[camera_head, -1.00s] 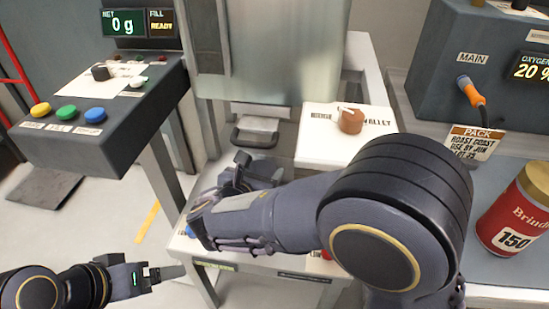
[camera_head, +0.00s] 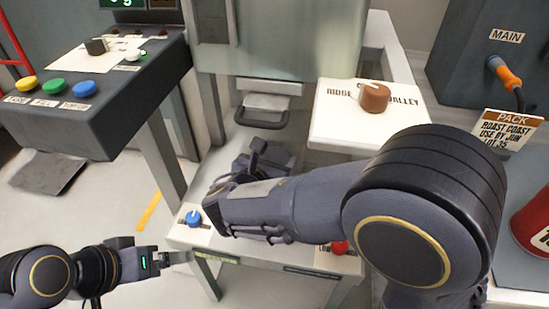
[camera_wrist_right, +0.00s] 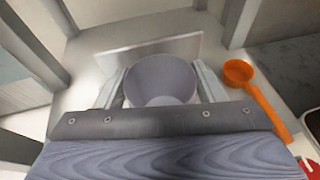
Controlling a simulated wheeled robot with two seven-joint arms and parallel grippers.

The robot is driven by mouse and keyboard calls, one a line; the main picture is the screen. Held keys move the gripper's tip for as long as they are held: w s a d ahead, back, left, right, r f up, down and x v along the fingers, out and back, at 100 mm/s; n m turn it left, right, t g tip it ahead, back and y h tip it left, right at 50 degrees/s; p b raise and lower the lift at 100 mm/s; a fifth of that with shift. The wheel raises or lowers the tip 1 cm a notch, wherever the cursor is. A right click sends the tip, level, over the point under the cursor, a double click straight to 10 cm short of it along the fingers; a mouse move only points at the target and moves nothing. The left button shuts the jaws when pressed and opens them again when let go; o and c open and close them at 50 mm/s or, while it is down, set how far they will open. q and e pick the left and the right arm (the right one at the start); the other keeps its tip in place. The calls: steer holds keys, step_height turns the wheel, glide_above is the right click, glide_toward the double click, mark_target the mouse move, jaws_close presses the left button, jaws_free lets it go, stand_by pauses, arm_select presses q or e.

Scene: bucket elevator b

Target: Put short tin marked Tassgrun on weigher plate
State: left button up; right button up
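My right gripper (camera_head: 258,160) is low over a pale metal stand in the middle of the head view, with my forearm covering much of it. In the right wrist view a round grey-lilac tin (camera_wrist_right: 160,82) sits between the two fingers of this gripper, which appear to touch its sides. No marking on the tin can be read. A pale flat metal surface (camera_wrist_right: 85,58) lies around the gripper; I cannot tell whether the tin rests on it. My left gripper (camera_head: 176,257) is at the lower left, apart from the stand, seen side-on.
An orange scoop (camera_wrist_right: 250,92) lies right of the tin. The stand has a blue knob (camera_head: 193,217) and a red knob (camera_head: 339,247). A white box with a brown knob (camera_head: 374,97) stands behind my forearm. A button console (camera_head: 95,95) is left; a red tin (camera_head: 535,225) is right.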

steer(key=o, duration=0.3)
steer(key=shift+o, duration=0.2)
steer(key=shift+r, duration=0.1)
steer(key=shift+s+r, duration=0.1)
steer(key=shift+r, duration=0.15)
steer(key=p+v, duration=0.3)
steer(key=v, duration=0.8)
steer(key=shift+s+a+p, duration=0.2)
steer(key=shift+s+p, duration=0.1)
steer(key=shift+s, duration=0.1)
